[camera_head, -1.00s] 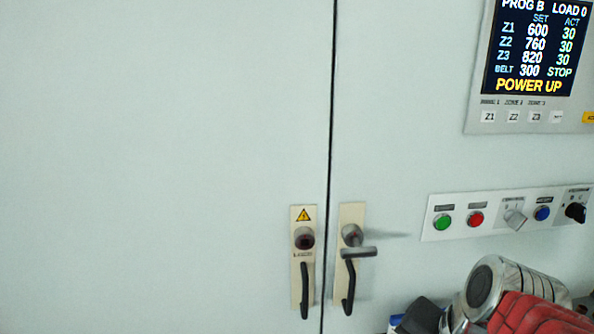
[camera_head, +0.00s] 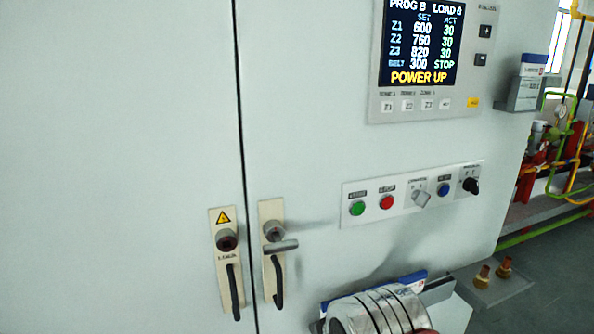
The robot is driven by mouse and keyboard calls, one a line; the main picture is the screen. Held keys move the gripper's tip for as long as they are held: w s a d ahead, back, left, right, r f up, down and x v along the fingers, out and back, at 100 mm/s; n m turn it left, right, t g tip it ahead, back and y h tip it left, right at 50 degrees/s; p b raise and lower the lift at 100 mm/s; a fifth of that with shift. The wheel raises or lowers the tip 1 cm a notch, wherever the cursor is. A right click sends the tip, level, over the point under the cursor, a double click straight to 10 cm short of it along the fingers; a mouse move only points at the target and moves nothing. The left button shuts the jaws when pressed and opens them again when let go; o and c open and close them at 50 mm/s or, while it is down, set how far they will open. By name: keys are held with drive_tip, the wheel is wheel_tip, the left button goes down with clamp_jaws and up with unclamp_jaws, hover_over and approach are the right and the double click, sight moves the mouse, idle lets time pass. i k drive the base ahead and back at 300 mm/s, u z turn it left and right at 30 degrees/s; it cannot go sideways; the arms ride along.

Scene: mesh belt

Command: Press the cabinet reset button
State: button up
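The pale grey cabinet (camera_head: 340,120) fills most of the view. On its right door a tilted white control strip (camera_head: 400,212) carries a green button (camera_head: 357,208), a red button (camera_head: 387,202), a grey selector (camera_head: 421,198), a blue button (camera_head: 444,189) and a black rotary switch (camera_head: 470,185). The small labels above them are too blurred to read surely, so I cannot confirm which is the reset. My gripper is not in view, and nothing covers the buttons.
A screen panel (camera_head: 421,108) sits above the strip, showing "POWER UP". Two door handles (camera_head: 232,292) (camera_head: 277,282) stick out at lower left. Ribbed metal rolls (camera_head: 375,314) lie below the strip. Brass fittings (camera_head: 482,275) stand at lower right. Pipes (camera_head: 560,160) stand beyond the cabinet's edge.

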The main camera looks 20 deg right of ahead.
sight(444, 189)
drive_tip(key=z, duration=1.3)
